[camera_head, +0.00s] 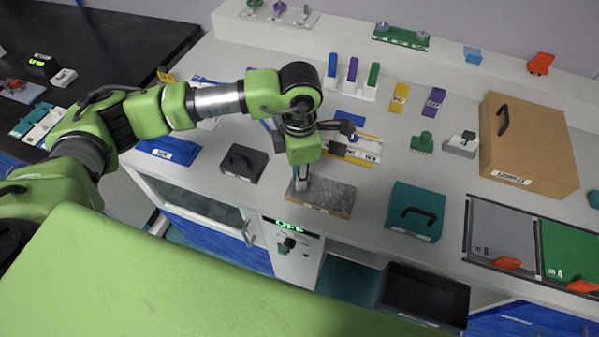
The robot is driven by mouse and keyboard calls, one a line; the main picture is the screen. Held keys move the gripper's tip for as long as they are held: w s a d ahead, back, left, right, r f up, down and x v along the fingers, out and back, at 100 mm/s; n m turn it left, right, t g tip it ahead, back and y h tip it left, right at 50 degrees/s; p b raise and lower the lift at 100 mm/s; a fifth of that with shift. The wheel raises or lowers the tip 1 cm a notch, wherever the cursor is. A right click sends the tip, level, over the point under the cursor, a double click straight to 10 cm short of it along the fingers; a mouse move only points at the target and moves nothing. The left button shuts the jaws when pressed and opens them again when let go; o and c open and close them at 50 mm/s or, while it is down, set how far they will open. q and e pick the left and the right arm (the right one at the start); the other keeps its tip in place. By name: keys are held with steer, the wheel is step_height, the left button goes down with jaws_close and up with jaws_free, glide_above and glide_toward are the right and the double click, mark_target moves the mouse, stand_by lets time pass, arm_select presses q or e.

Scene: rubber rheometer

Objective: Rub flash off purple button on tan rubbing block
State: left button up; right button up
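The tan rubbing block (335,199), with a speckled grey-brown top, lies on the white bench near its front edge. My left gripper (301,186) points straight down at the left end of the block, its fingertips at or just above the top. Its fingers look close together, but I cannot see whether anything is between them. No purple button can be made out at the block; the fingers may hide it. My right gripper is not in view.
A dark handled box (243,163) stands left of the block and a teal handled box (415,211) right of it. Behind are yellow strips (350,158) and a rack of colored sticks (350,85). A large tan case (528,146) stands at right. An open black bin (424,296) is below the front edge.

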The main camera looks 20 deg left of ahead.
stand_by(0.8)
arm_select(q)
steer(key=shift+f+b, duration=0.45)
steer(key=shift+b, duration=0.05)
stand_by(0.7)
steer(key=shift+s+f+b, duration=0.1)
steer(key=shift+b, duration=0.3)
stand_by(0.7)
steer(key=o, duration=1)
steer(key=shift+o, duration=0.2)
steer(key=shift+r, duration=0.3)
